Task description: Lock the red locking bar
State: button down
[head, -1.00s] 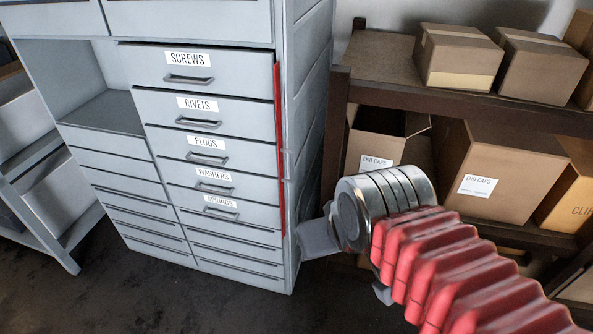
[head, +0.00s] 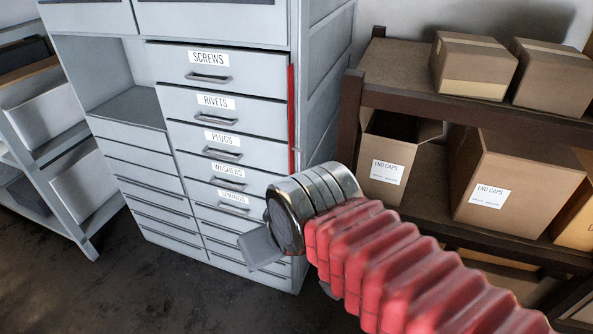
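The red locking bar (head: 291,118) is a thin upright strip along the right front edge of the grey drawer cabinet (head: 325,70). Its upper part shows beside the SCREWS, RIVETS and PLUGS drawers; its lower part is hidden behind my arm's metal wrist. My gripper (head: 262,248) is in front of the cabinet's lower right drawers, below the SPRINGS drawer in the picture. Only a flat grey piece of it shows clearly; the rest is hidden by the wrist, so its opening cannot be told. I see nothing held in it, and contact with the cabinet cannot be judged.
The labelled drawers look closed. An open cubby (head: 125,105) is at the cabinet's left. A brown shelf (head: 400,65) with cardboard boxes (head: 475,65) stands close on the right. Another shelf with white bins (head: 85,190) is at the left. Dark floor (head: 150,285) lies clear in front.

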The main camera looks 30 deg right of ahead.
aim_at(292, 148)
jog(key=u, duration=0.05)
jog(key=i, duration=0.85)
jog(key=z, duration=0.55)
